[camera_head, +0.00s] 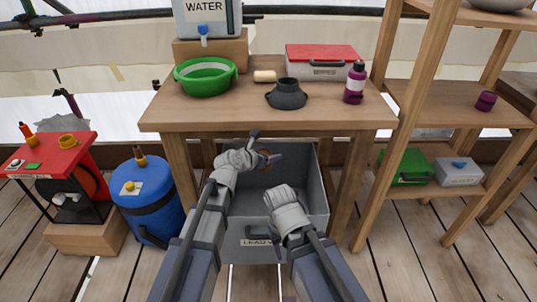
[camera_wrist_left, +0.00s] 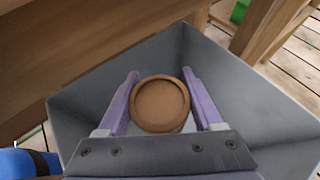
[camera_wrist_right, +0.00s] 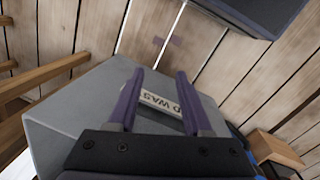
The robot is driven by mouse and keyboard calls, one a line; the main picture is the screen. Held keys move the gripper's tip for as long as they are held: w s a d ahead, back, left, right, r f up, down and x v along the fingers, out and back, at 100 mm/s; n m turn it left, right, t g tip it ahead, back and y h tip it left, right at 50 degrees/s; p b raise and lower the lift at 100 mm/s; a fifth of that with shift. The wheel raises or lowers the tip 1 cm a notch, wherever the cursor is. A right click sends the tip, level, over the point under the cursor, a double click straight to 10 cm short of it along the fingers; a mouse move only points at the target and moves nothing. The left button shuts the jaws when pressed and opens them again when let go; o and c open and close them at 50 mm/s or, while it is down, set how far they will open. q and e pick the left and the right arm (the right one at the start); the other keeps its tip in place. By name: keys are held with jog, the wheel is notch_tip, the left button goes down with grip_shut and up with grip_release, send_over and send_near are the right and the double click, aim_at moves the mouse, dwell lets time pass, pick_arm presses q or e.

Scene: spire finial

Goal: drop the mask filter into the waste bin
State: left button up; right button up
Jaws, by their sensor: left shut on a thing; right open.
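The mask filter (camera_wrist_left: 160,105) is a round brown disc with a raised rim. It sits between the purple fingers of my left gripper (camera_wrist_left: 163,78), which is shut on it. In the left wrist view the grey waste bin (camera_wrist_left: 255,110) lies below and around the filter. In the head view my left gripper (camera_head: 268,158) is over the back part of the open bin (camera_head: 317,190), and the filter is a small brown patch there. My right gripper (camera_wrist_right: 159,74) is open and empty by the bin's labelled front; its fingertips are hard to make out in the head view.
A wooden table (camera_head: 170,115) stands behind the bin, with a dark mask-like piece (camera_head: 286,95), a green basin (camera_head: 205,77), a purple bottle (camera_head: 355,85) and a red-lidded box (camera_head: 322,60). A blue tank (camera_head: 148,205) stands left, a wooden shelf (camera_head: 440,105) right.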

aim_at(268, 166)
pick_arm(q)
notch_tip(268, 166, down, 6)
jog(key=b, duration=0.5)
jog(key=shift+r, duration=0.15)
jog(key=o, duration=1.4)
jog(key=shift+r, duration=0.1)
jog(key=p+v, duration=0.3)
jog(key=v, duration=0.4)
jog(key=shift+s+a+p, duration=0.2)
jog(key=shift+s+p, duration=0.1)
jog(key=shift+r, duration=0.1)
